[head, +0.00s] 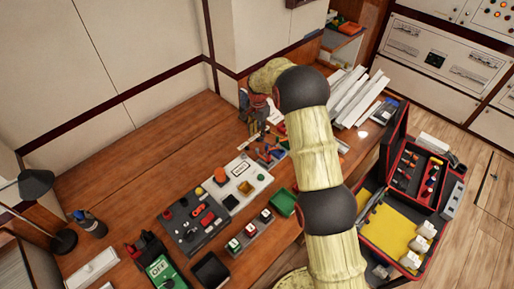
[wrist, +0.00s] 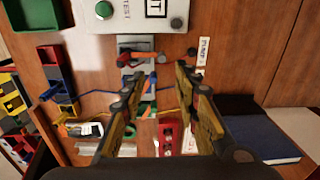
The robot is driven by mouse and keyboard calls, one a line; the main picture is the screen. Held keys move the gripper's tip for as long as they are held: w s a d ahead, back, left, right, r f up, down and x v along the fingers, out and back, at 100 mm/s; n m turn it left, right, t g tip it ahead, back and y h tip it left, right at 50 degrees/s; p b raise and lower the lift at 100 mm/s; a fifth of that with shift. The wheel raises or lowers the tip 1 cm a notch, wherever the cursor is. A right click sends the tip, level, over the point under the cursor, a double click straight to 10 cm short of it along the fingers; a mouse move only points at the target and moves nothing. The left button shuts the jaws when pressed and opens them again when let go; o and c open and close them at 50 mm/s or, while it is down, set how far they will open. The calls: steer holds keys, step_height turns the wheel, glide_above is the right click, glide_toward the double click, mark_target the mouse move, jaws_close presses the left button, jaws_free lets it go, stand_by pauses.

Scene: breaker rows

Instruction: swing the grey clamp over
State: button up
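A grey fitting (wrist: 133,48) with an orange-red bar across it lies just ahead of my fingertips in the wrist view. It looks like the grey clamp, but its exact shape is hard to tell. My gripper (wrist: 167,74) is open, with a clear gap between its two fingers and nothing held. The fingertips are close to the fitting, slightly to its right; I cannot tell whether they touch it. In the head view my gripper (head: 254,118) is over the back of the bench, and my arm hides part of the bench there.
A white panel with a green button (wrist: 104,10) lies beyond the fitting. Blue and yellow wires run beneath the fingers. An open red toolbox (head: 400,150) stands beside the bench.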

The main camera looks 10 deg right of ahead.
mark_target(257, 149)
steer(key=f, duration=0.3)
steer(key=shift+w+f, duration=0.4)
steer(key=shift+f+b, duration=0.3)
steer(key=shift+f, duration=3.6)
steer(key=shift+c, duration=1.3)
jaws_close()
